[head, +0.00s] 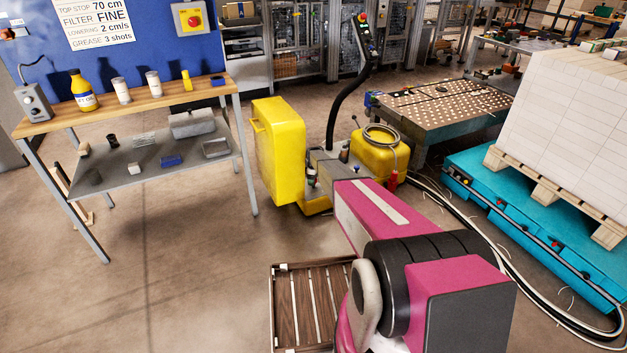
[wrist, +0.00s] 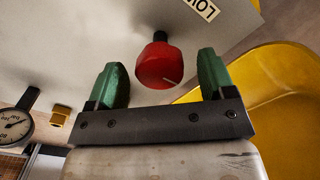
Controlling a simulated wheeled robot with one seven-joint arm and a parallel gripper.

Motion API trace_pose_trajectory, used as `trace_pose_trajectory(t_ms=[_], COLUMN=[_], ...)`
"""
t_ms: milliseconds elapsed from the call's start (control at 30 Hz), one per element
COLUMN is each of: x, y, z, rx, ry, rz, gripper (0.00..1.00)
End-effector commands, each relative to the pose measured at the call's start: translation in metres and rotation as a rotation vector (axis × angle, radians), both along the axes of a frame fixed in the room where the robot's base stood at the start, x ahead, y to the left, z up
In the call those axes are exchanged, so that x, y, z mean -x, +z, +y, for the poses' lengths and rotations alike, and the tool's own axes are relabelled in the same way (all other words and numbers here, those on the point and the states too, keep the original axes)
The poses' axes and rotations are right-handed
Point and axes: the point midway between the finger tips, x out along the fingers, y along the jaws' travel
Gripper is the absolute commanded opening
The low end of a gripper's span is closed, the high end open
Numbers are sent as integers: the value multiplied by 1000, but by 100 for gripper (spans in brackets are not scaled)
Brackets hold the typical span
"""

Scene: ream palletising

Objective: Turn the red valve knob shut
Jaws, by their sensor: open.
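In the wrist view the red valve knob (wrist: 158,62) sits on a black stem against a pale grey panel. A thin white line on its face points toward the lower right. My gripper (wrist: 163,72) is open, with one green finger on each side of the knob. Gaps show between the knob and both fingers, so neither appears to touch it. I cannot tell the depth of the fingertips relative to the knob. In the head view my arm reaches toward the yellow and grey machine (head: 278,150); I cannot make out the knob or the fingers there.
A round gauge (wrist: 14,127) and a brass fitting (wrist: 60,115) are at the wrist view's left. A yellow housing (wrist: 275,95) curves close on the right. A workbench (head: 150,103) stands left, a teal pallet lift (head: 520,218) right. Cables (head: 470,230) cross the floor.

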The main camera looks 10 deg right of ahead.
Motion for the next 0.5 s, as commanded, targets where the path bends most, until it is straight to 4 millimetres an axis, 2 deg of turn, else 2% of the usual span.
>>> trace_pose_trajectory(t_ms=[133, 167, 200, 300, 500], x=[0, 0, 0, 0, 0], y=[0, 0, 0, 1, 1], z=[0, 0, 0, 0, 0], rx=[0, 0, 0, 0, 0], ry=[0, 0, 0, 0, -4], rz=[0, 0, 0, 0, 0], gripper=[76, 69, 56, 27, 27])
